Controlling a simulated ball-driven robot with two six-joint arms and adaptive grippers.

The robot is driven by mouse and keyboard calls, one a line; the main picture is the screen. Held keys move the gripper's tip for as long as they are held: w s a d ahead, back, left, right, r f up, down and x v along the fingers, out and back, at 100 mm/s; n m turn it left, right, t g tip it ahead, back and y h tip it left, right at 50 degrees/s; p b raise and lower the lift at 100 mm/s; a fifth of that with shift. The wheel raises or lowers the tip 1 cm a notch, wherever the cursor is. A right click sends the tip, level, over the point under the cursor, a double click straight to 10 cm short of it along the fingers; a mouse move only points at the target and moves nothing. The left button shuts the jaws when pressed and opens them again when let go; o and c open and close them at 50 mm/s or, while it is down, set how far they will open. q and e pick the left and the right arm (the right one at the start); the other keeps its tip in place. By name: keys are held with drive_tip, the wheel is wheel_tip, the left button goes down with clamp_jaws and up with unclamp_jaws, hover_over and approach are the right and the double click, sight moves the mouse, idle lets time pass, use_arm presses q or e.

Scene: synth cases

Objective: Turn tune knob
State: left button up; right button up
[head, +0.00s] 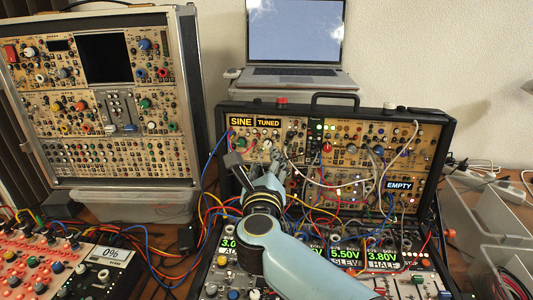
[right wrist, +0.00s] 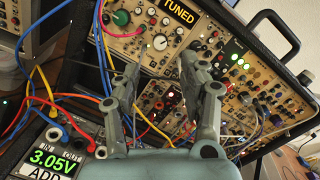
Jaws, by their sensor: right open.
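The black case (head: 440,160) holds a synth panel with "SINE" and "TUNED" displays at its upper left. A pale round knob (right wrist: 160,42) sits just below the "TUNED" display (right wrist: 179,12) in the right wrist view; I take it as the tune knob, though no label on it is readable. It is small in the head view (head: 267,144). My right gripper (head: 257,160) is open in front of this panel. In the right wrist view its fingertips (right wrist: 160,65) are apart, with the knob beyond and between them, not touched. My left gripper is not in view.
Patch cables (head: 300,205) hang around my right arm and across the lower modules. A green knob (right wrist: 121,17) sits left of the pale knob. A second synth case (head: 190,100) stands at left, a laptop (head: 295,30) behind. A small screen (head: 400,185) reads "EMPTY".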

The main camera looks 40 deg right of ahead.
drive_tip(key=shift+v, duration=1.8)
